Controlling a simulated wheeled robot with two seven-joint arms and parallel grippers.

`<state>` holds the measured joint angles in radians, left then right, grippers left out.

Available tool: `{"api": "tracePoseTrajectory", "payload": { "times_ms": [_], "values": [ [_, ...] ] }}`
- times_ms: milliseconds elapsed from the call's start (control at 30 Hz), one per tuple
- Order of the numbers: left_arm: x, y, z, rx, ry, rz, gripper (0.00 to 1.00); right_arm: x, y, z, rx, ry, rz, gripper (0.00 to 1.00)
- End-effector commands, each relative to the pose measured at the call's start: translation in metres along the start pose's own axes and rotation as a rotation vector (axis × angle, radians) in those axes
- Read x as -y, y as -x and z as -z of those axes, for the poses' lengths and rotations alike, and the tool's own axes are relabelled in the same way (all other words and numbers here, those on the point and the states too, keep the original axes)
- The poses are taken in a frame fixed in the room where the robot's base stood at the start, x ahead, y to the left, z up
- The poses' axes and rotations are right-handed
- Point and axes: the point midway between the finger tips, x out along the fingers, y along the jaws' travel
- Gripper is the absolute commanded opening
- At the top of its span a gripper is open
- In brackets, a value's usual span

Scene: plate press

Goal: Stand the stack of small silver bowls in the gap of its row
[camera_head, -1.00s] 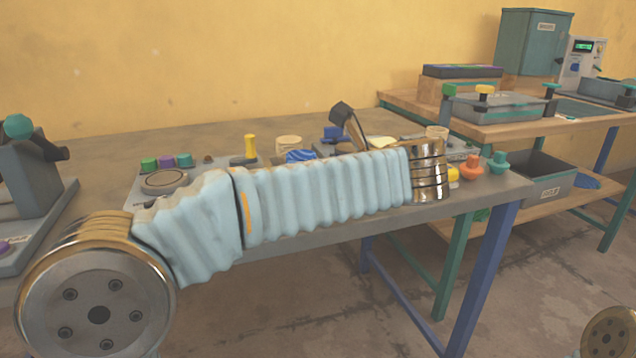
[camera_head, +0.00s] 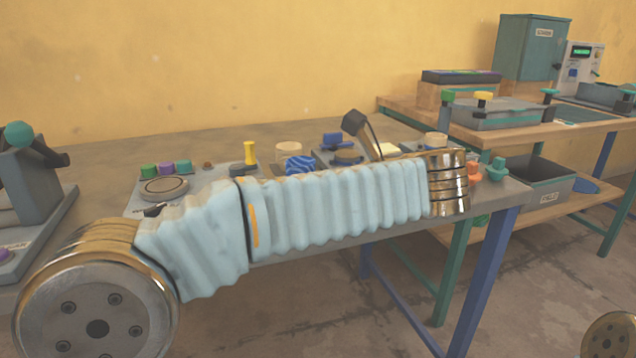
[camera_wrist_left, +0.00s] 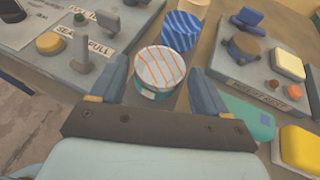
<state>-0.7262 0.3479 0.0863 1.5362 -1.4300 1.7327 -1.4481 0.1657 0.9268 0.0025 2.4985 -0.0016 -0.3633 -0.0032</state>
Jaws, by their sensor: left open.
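My left gripper (camera_wrist_left: 158,78) shows in the left wrist view with its two fingers apart. Between the fingertips is a short round piece (camera_wrist_left: 159,70) with a pale, orange-striped top and a teal side; a small space shows on both sides of it. I cannot tell if the fingers reach down to its height. Beyond it stand a blue striped round piece (camera_wrist_left: 182,31) and a tan round piece. In the head view the blue piece (camera_head: 300,165) shows just above my forearm, which hides my left gripper. I cannot make out plain silver bowls or an empty gap.
Left of the fingers is a labelled panel (camera_wrist_left: 90,35) with knobs and an upright lever. On the right is another panel (camera_wrist_left: 240,80) with knobs and a yellow block. A teal piece (camera_wrist_left: 250,122) lies close to the right finger. A second table (camera_head: 590,125) stands behind right.

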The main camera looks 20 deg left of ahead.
Motion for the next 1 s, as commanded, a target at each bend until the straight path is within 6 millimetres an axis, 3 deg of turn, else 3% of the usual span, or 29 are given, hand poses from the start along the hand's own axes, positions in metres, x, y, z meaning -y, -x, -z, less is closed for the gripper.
{"api": "tracePoseTrajectory", "payload": {
  "times_ms": [200,400,1000],
  "values": [
    [0.001,0.054,-0.002,0.001,0.000,0.003,0.75,0.007,0.010,-0.002,0.005,0.004,0.004,0.00],
    [0.000,0.085,-0.001,0.000,0.000,0.002,0.75,0.010,0.014,-0.003,0.008,0.007,0.007,0.00],
    [0.000,0.092,0.000,0.000,0.001,0.000,0.75,0.011,0.014,-0.003,0.009,0.008,0.008,0.00]
  ]
}}
